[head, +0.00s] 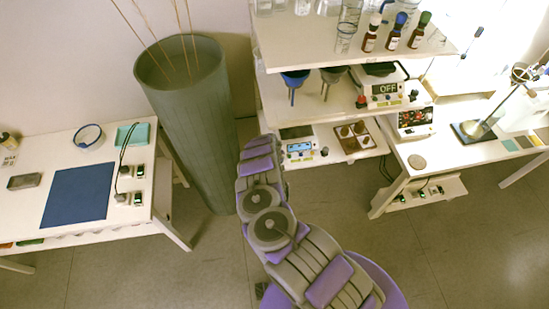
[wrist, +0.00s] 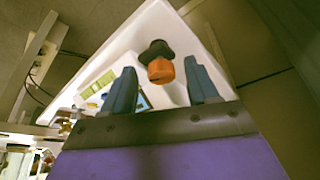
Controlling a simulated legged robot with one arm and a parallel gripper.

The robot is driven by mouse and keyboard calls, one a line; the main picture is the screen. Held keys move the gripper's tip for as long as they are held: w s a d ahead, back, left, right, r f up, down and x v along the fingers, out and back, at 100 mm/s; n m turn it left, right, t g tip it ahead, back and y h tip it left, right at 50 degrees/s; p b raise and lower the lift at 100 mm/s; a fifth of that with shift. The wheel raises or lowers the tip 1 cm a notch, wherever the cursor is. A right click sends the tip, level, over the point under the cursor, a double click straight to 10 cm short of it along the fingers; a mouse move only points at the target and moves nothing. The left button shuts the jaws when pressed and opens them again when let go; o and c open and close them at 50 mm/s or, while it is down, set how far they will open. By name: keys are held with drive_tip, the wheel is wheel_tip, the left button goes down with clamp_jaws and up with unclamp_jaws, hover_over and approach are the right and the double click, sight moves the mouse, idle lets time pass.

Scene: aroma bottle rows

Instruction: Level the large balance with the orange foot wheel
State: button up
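The large balance (head: 299,157), a white device with a blue-lit display, stands on the low shelf beyond the end of my arm in the head view. My arm hides its left side there. In the wrist view, the orange foot wheel (wrist: 161,71) hangs below a dark collar by the white surface. My gripper (wrist: 159,64) is open, with one blue-grey finger on each side of the wheel. Gaps show between the fingers and the wheel, so it is not gripped. Part of a lit display (wrist: 143,101) shows behind the left finger. The fingers are not discernible in the head view.
A brown tray (head: 354,140) with small white items is right of the balance. Above it, a shelf (head: 318,103) holds funnels and a device reading OFF (head: 388,89). A tall grey-green bin (head: 190,125) stands left of my arm. Open floor lies on both sides.

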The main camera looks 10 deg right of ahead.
drive_tip(key=shift+r, duration=0.1)
drive_tip(key=p+v, duration=0.5)
drive_tip(key=v, duration=1.2)
drive_tip(key=shift+a, duration=0.15)
idle(0.3)
